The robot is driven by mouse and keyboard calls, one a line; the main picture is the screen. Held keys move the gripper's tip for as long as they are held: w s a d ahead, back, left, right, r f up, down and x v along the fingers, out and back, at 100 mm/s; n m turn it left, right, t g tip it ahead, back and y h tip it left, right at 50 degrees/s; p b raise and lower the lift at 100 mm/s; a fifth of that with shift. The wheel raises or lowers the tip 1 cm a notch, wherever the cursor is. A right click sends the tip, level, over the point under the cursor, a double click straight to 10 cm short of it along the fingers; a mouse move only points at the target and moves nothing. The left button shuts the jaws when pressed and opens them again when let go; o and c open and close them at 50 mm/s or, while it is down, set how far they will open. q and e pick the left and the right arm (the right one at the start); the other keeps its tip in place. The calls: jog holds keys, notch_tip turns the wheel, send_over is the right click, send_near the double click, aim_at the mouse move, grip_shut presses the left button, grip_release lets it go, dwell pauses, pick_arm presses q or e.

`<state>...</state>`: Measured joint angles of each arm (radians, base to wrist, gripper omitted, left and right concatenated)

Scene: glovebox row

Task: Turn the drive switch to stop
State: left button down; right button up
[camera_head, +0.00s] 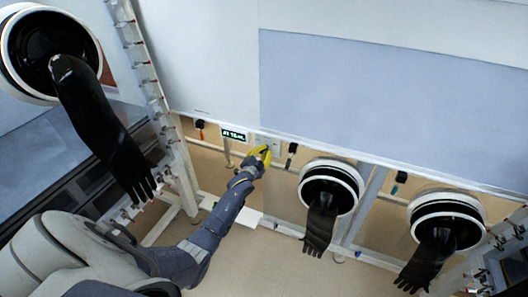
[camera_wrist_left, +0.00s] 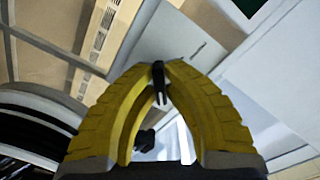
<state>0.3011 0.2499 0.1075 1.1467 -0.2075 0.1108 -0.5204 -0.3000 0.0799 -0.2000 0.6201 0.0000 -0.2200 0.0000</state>
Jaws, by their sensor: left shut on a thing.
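My left gripper (camera_head: 261,153), with yellow fingers, is at a small light grey panel (camera_head: 274,143) under the long ledge. In the left wrist view its two fingertips (camera_wrist_left: 160,68) close on a small black handle, which I take to be the drive switch (camera_wrist_left: 160,92). The handle lies between the tips and points down in that picture. A second black knob (camera_wrist_left: 145,140) shows behind, between the fingers. In the head view the fingers hide the switch, and its markings cannot be read. My right gripper is in neither view.
A small green-lit display (camera_head: 233,135) is just left of the panel. Black gloves hang from round white-rimmed ports, one at upper left (camera_head: 95,115) and two at right (camera_head: 321,222) (camera_head: 432,255). A metal post (camera_head: 165,115) stands left of my forearm. Floor below is clear.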

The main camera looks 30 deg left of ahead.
pick_arm(q)
jog(key=shift+r+n, duration=0.1)
jog(key=shift+n, duration=1.8)
jog(key=c, duration=1.5)
grip_release()
jog(key=shift+s, duration=0.1)
jog(key=s, duration=0.4)
jog(key=s+d, duration=0.1)
jog(key=s, duration=0.2)
jog(key=s+d, duration=0.1)
jog(key=s, duration=0.3)
jog(key=shift+s, duration=0.3)
